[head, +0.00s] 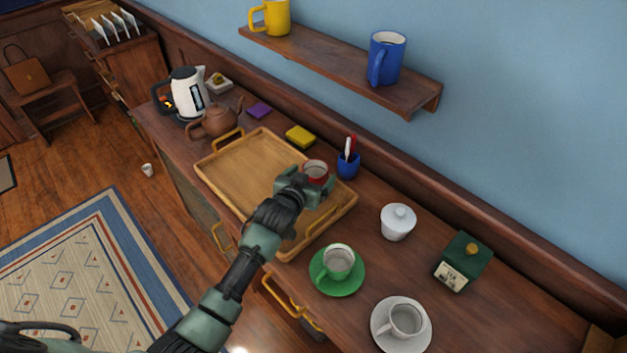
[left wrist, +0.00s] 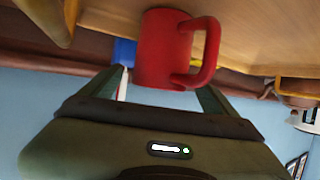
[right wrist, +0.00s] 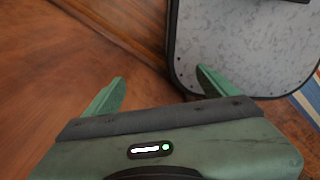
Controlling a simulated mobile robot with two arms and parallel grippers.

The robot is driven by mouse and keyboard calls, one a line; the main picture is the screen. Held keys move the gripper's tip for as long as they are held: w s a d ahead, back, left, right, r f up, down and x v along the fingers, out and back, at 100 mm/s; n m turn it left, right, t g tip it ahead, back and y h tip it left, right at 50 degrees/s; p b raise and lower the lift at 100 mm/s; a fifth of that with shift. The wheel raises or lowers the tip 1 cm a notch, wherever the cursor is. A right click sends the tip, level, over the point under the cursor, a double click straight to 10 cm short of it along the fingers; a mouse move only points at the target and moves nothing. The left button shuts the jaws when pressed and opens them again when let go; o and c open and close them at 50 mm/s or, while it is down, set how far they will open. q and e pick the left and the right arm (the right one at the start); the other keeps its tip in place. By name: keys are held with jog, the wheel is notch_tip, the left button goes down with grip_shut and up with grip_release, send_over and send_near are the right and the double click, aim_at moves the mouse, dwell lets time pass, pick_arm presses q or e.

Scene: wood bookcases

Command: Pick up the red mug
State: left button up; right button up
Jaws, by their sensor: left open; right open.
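The red mug (head: 316,168) stands on the wooden tray (head: 228,177), towards its right end, partly hidden by my left gripper (head: 307,182) in the head view. In the left wrist view the red mug (left wrist: 163,45) appears upside down, with its handle to the right. My left gripper (left wrist: 160,84) is open, its fingers pointing at the mug, one towards each side; I cannot tell whether they touch it. My right gripper (right wrist: 162,80) is open and empty in the right wrist view, over the wooden floor. It is not visible in the head view.
Behind the tray are a blue pen cup (head: 348,165) and a yellow block (head: 300,137). A brown teapot (head: 214,122) and a kettle (head: 188,93) stand left. A green cup (head: 338,262), white cup (head: 406,320) and sugar bowl (head: 397,222) stand right. A shelf (head: 340,68) overhangs behind.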

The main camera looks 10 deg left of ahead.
pick_arm(q)
jog(key=shift+w+d+f, duration=0.15)
jog(key=shift+w+f, duration=0.1)
jog(key=shift+w, duration=0.4)
jog(key=shift+w+f, duration=0.15)
jog(key=shift+w, duration=0.3)
jog(key=c, duration=1.8)
jog(key=shift+o, duration=0.2)
pick_arm(e)
jog(key=shift+w+a+r, duration=0.15)
jog(key=shift+w+a, duration=0.05)
jog(key=shift+w, duration=0.6)
